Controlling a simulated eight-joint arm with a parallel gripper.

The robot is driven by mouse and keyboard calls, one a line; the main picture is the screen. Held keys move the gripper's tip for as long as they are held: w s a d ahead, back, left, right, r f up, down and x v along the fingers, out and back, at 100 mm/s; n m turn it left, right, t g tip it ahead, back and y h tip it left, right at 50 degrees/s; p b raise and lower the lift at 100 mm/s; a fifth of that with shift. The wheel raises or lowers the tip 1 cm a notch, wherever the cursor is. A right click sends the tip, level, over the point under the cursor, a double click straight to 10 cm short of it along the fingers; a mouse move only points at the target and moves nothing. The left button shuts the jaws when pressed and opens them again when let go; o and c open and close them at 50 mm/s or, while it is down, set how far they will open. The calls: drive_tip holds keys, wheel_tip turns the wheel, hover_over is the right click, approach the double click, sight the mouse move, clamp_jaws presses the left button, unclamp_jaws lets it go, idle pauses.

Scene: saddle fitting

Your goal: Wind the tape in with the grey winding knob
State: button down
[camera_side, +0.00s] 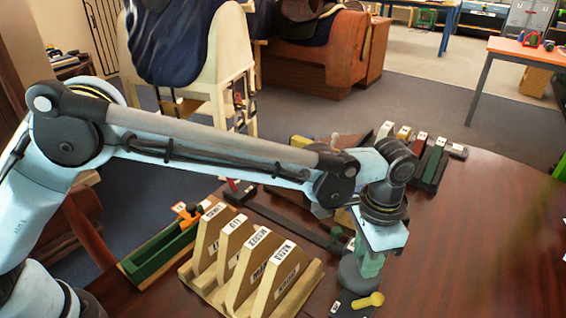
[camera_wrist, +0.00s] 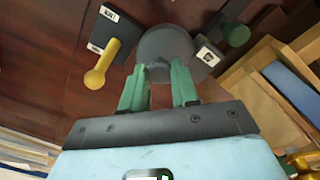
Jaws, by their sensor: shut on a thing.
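My gripper (camera_side: 372,262) points down at the right front of the table, its green fingers low over a round grey body (camera_side: 352,280). In the wrist view my gripper (camera_wrist: 159,68) has one finger on each side of the grey winding knob (camera_wrist: 158,74), shut on it. The round grey body (camera_wrist: 165,42) spreads out beyond the fingertips. A yellow knob or lever (camera_wrist: 102,65) stands beside it on a dark labelled base; it also shows in the side view (camera_side: 369,300). I cannot clearly make out the tape; a long dark strip (camera_side: 285,222) runs toward the grey body.
A wooden rack (camera_side: 255,262) with several labelled upright dividers stands left of my gripper. A green tray (camera_side: 165,248) with an orange part lies farther left. Several labelled blocks (camera_side: 425,150) stand at the back. The table's right side (camera_side: 480,220) is clear.

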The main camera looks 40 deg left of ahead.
drive_tip(key=c, duration=0.8)
unclamp_jaws()
drive_tip(key=shift+c, duration=0.2)
wheel_tip(320, 180, up, 12)
drive_tip(key=shift+a+r, duration=0.1)
drive_tip(key=shift+r, duration=0.05)
drive_tip(key=s+a+r+n+t+h, duration=0.1)
drive_tip(key=a+r+n+t, duration=0.1)
drive_tip(key=a, duration=0.7)
drive_tip(key=a+r+n+t, duration=0.1)
drive_tip(key=a+r+n, duration=0.1)
drive_tip(key=a, duration=0.8)
drive_tip(key=s+a+f+n+t, duration=0.2)
drive_tip(key=s+a+f, duration=0.1)
drive_tip(key=s+a, duration=0.2)
drive_tip(key=s+a+f+n+t+y, duration=0.1)
drive_tip(key=s+a+f+n+t, duration=0.1)
drive_tip(key=a, duration=0.6)
wheel_tip(320, 180, down, 2)
drive_tip(key=s+n, duration=0.1)
drive_tip(key=s, duration=0.2)
drive_tip(key=shift+a+f, duration=0.15)
drive_tip(key=shift+a, duration=0.25)
